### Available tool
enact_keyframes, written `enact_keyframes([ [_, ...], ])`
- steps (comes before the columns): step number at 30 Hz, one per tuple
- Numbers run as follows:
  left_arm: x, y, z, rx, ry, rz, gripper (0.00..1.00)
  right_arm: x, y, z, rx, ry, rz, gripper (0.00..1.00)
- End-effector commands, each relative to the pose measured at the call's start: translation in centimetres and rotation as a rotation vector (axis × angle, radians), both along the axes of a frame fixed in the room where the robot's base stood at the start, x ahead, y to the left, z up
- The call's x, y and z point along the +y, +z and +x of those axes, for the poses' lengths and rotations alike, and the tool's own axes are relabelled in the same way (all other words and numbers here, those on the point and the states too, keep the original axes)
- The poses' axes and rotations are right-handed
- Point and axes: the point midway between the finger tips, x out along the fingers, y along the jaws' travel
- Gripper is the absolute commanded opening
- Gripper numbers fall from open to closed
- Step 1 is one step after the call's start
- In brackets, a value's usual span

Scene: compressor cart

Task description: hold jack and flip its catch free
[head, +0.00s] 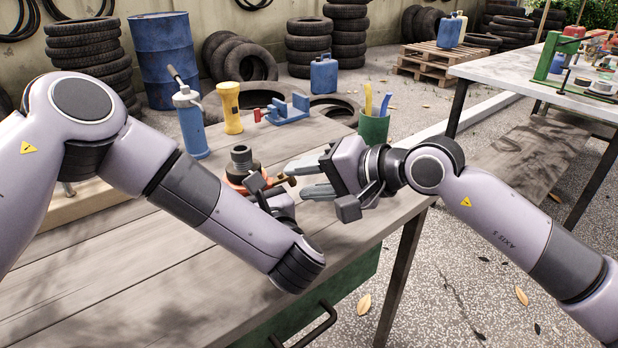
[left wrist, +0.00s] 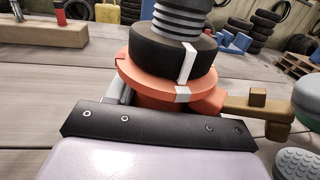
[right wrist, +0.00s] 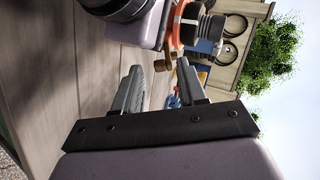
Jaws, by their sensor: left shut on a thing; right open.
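The jack (head: 241,160) stands upright on the bench, with an orange base, black collar and grey ribbed screw. In the left wrist view the jack (left wrist: 150,60) fills the upper middle, and white marks on collar and flange sit nearly in line. Its brass catch (left wrist: 250,108) sticks out to the right with a small raised block. My left gripper (head: 266,196) is shut on the jack's base, its fingers mostly hidden. My right gripper (head: 293,180) is open, fingertips close to the catch's outer end. In the right wrist view the catch (right wrist: 168,60) shows near the gap between the tips.
The bench front left (head: 110,290) is clear. Another table (head: 500,75) with tools is at the right.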

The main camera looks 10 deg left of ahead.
Motion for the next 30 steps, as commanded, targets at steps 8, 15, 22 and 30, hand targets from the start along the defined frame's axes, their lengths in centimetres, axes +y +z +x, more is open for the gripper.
enact_keyframes([
  [8, 0.0, 0.2, 0.0, -0.005, 0.001, -0.001, 0.00, -0.1, 0.0, 0.0, 0.001, -0.001, -0.002, 0.00],
  [15, 0.0, 0.2, 0.1, -0.006, 0.002, -0.002, 0.00, -0.2, -0.8, 0.0, 0.016, 0.001, 0.064, 0.00],
  [22, 0.1, 0.2, 0.1, -0.007, 0.003, -0.003, 0.00, -0.4, -1.2, 0.1, 0.023, -0.003, 0.129, 0.00],
  [30, 0.1, 0.2, 0.1, -0.008, 0.005, -0.005, 0.00, -0.5, -1.5, 0.1, 0.025, -0.004, 0.124, 0.38],
])
